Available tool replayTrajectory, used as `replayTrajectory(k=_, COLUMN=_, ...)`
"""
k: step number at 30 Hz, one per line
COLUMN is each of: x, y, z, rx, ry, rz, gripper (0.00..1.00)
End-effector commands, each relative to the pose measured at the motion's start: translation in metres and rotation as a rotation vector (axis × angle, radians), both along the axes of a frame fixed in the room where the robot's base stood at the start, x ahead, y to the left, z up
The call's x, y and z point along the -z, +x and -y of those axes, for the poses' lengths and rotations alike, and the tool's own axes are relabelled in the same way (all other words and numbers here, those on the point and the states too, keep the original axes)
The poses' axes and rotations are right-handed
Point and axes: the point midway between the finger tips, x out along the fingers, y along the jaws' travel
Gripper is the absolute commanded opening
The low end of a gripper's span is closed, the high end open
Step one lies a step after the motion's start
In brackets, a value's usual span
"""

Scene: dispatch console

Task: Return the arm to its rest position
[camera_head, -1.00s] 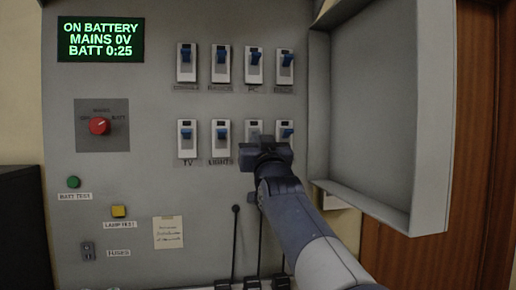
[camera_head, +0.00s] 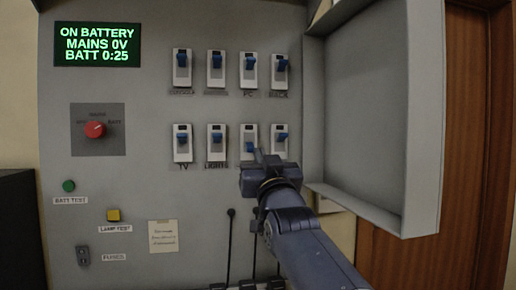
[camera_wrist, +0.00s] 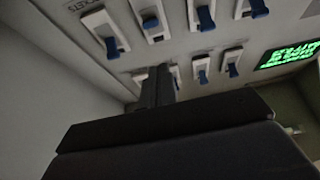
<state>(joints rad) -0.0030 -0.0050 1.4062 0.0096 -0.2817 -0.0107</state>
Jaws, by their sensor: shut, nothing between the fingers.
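My gripper (camera_head: 260,157) is shut and empty in the head view. It stands in front of the lower row of breakers, with its tips overlapping the third lower breaker (camera_head: 249,133). That breaker's blue lever sits lower than its neighbours' levers. The head view does not settle whether the tips touch it. In the wrist view the closed fingers (camera_wrist: 157,88) point toward the breaker panel, with nothing between them. My arm reaches in from the lower right.
The open cabinet door (camera_head: 428,140) stands right of the breakers, close to my arm. A display (camera_head: 97,44) reads ON BATTERY, MAINS 0V, BATT 0:25. A red rotary knob (camera_head: 95,130) is at left. Upright black levers (camera_head: 231,240) stand below the gripper.

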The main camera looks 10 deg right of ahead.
Motion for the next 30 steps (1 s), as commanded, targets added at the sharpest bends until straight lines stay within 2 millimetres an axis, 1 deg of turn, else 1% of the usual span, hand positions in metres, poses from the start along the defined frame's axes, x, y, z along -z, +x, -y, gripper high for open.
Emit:
replayTrajectory(k=1, x=0.004, y=-0.004, z=0.000, rx=0.000, ry=0.000, rz=0.001, gripper=0.00)
replayTrajectory(k=5, x=0.008, y=-0.007, z=0.000, rx=0.000, ry=0.000, rz=0.000, gripper=0.00)
replayTrajectory(k=17, x=0.007, y=-0.007, z=0.000, rx=0.000, ry=0.000, rz=0.001, gripper=0.00)
replayTrajectory(k=20, x=0.002, y=-0.003, z=0.000, rx=0.000, ry=0.000, rz=0.001, gripper=0.00)
replayTrajectory(k=23, x=-0.007, y=0.005, z=0.000, rx=0.000, ry=0.000, rz=0.000, gripper=0.00)
replayTrajectory(k=30, x=-0.037, y=0.032, z=0.000, rx=0.000, ry=0.000, rz=0.002, gripper=0.00)
